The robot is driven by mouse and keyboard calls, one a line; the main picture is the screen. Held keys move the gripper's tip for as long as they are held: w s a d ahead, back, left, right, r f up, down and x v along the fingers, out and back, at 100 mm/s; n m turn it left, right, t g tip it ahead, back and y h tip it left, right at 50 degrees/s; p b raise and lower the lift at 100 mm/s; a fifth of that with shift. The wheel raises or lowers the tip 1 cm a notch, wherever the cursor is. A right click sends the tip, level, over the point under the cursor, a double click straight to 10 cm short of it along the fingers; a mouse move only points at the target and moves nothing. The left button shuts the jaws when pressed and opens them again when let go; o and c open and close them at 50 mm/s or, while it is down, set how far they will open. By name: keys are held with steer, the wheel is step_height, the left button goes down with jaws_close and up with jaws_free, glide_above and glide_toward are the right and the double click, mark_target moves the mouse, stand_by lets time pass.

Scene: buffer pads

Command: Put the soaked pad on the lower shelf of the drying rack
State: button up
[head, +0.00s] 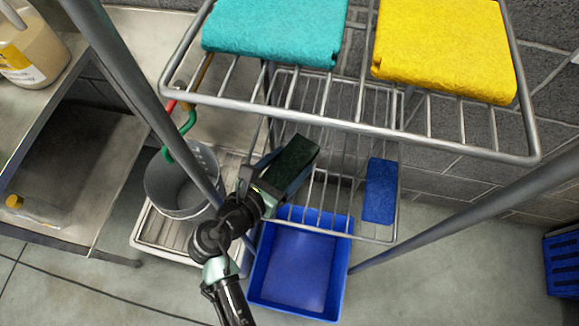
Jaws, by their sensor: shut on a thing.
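My gripper (268,185) is shut on a dark green, almost black pad (293,163), which I take to be the soaked pad. The pad is tilted in the picture and sticks out beyond the jaws, up and to the right. The drying rack has a wire lower shelf (340,228). The pad overlaps the left part of this shelf in the picture; I cannot tell whether it touches the wires. A blue pad (380,190) lies at the right end of the lower shelf. My jaws partly hide the shelf's left side.
The upper shelf (420,140) holds a teal folded cloth (272,30) and a yellow one (445,45). A blue tray (300,275) stands below. A grey bucket (182,190) is at left. The lower shelf's middle, left of the blue pad, looks bare.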

steer(key=shift+f, duration=1.15)
steer(key=shift+f, duration=0.15)
steer(key=o, duration=1.3)
steer(key=shift+o, duration=0.2)
